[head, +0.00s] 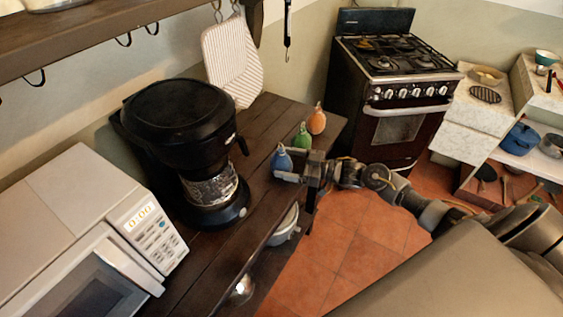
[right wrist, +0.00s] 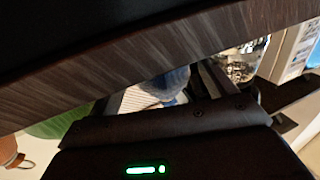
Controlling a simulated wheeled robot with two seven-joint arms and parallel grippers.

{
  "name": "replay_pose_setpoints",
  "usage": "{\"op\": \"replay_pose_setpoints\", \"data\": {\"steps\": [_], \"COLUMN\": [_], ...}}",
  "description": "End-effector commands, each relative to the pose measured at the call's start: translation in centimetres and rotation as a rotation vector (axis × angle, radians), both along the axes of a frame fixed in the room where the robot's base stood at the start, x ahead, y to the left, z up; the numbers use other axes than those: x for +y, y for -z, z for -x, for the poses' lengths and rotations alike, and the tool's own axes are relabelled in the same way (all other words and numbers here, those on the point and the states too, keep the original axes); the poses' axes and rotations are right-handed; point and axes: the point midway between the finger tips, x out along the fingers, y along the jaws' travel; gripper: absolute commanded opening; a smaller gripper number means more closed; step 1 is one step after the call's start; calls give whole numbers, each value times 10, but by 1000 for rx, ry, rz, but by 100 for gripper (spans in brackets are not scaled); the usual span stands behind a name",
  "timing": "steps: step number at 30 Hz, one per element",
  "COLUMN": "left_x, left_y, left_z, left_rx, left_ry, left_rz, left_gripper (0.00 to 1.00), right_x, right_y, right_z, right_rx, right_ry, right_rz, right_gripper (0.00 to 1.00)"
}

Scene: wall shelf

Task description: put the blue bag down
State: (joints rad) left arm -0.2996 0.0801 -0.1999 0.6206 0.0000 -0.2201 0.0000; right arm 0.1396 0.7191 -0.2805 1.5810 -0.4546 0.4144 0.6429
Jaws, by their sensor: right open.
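The blue bag (head: 282,160) stands upright on the dark wooden counter (head: 262,128), near its right edge. My right gripper (head: 290,168) is open right at the bag, with one finger low in front of it and the other beside its right side. I cannot tell whether a finger touches it. In the right wrist view the blue bag (right wrist: 172,82) is partly hidden behind the dark gripper body. A green bag (head: 303,136) and an orange bag (head: 317,119) stand behind it in a row. My left gripper is not in view.
A black coffee maker (head: 182,120) stands left of the bags, and a white microwave (head: 85,235) is at the near left. A striped cloth (head: 232,62) hangs behind. A pot (head: 285,228) sits on a lower shelf. A stove (head: 392,85) stands beyond open floor.

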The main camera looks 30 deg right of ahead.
Motion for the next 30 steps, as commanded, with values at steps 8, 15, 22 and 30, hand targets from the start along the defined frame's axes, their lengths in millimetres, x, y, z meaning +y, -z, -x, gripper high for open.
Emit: {"op": "replay_pose_setpoints", "data": {"steps": [8,15,22,30], "left_x": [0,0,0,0], "left_y": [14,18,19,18], "left_z": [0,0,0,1], "left_rx": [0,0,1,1], "left_ry": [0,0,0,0], "left_rz": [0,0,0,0], "left_gripper": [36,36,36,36], "right_x": [-44,-67,-72,-71], "right_y": [3,1,0,0], "right_z": [42,63,67,67], "right_rx": [3,1,-1,-1], "right_ry": [-1,0,-1,-1], "right_rz": [4,2,1,1], "right_gripper": [84,84,84,84]}}
